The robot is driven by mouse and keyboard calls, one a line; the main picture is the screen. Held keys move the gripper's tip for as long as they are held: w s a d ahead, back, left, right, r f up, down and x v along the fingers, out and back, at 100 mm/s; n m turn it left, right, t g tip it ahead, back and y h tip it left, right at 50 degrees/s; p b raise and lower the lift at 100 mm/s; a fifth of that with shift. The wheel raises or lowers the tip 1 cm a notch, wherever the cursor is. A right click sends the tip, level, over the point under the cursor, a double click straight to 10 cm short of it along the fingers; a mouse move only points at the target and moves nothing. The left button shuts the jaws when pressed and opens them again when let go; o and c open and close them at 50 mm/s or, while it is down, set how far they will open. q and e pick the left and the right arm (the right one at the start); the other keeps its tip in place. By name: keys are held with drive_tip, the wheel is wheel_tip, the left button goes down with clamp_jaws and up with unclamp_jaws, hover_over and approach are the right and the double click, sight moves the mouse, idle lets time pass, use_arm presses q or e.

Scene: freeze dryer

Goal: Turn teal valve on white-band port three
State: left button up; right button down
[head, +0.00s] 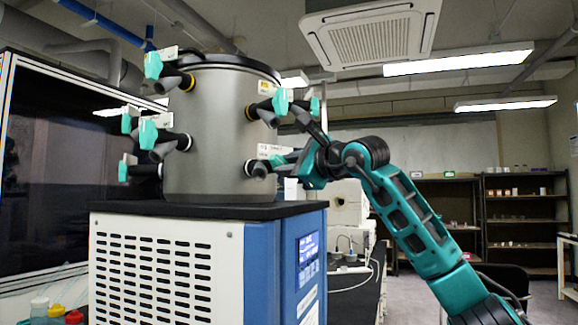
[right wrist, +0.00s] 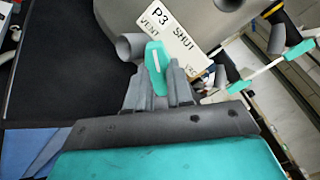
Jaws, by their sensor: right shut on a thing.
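The teal valve handle (right wrist: 156,62) of port three shows in the right wrist view, with a white line along it. Its upper end is beside the VENT end of a white label (right wrist: 178,38) reading P3, VENT, SHUT and partly hidden VAC. A grey pipe stub (right wrist: 130,46) is left of it. My right gripper (right wrist: 158,92) is shut on the handle. In the head view my right gripper (head: 297,172) is at the lower right port (head: 260,168) of the steel drum (head: 218,135) and mostly hides the valve. My left gripper is out of view.
Other teal valves stand close by: one (head: 281,101) above my gripper and several on the drum's left side, including one (head: 148,134). The drum sits on a white and blue cabinet (head: 258,265). A bench with equipment (head: 347,208) stands behind my right arm.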

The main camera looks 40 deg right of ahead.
drive_tip(key=m, duration=0.5)
drive_tip(key=shift+a+f, duration=0.1)
drive_tip(key=m, duration=0.4)
drive_tip(key=shift+p, duration=0.3)
drive_tip(key=shift+a+f+m, duration=0.1)
drive_tip(key=shift+m, duration=1.1)
drive_tip(key=c, duration=1)
unclamp_jaws()
